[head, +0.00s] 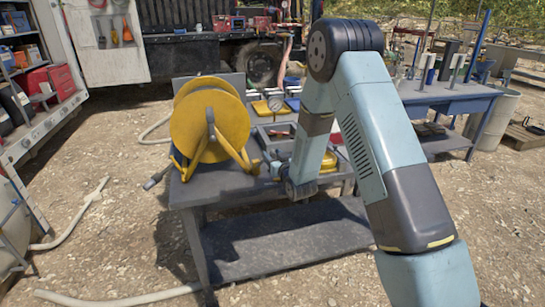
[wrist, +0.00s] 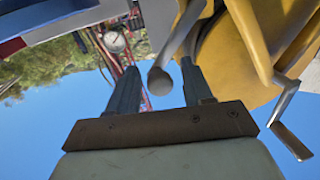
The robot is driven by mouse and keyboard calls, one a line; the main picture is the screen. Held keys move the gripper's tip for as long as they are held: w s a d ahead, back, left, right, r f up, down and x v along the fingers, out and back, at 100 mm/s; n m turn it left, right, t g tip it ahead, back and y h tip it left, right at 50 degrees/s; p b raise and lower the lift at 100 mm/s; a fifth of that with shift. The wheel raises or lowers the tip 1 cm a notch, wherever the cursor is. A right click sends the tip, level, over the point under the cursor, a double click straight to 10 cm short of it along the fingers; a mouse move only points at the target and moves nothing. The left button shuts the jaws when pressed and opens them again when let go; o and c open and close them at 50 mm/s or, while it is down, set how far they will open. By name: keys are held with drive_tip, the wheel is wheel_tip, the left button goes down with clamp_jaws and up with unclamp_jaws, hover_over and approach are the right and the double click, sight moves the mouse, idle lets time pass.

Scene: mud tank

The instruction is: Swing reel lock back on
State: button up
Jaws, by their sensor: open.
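My gripper (head: 273,160) is low at the right side of the reel frame, small and partly hidden by my arm in the head view. In the wrist view my gripper (wrist: 160,68) is open. A grey round-ended bar (wrist: 160,82), perhaps the reel lock lever, shows between the two fingers, with visible gaps to both. The yellow reel (wrist: 235,55) and its crank (wrist: 287,110) fill the right side there. How the lock is set cannot be told.
The grey bench (head: 225,188) also carries gauges and a tray (head: 277,132) behind my gripper. A blue bench (head: 445,98) with tools stands at the right. A pale hose (head: 75,220) lies on the gravel at left.

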drive_tip(key=shift+c, duration=0.3)
clamp_jaws()
idle(0.3)
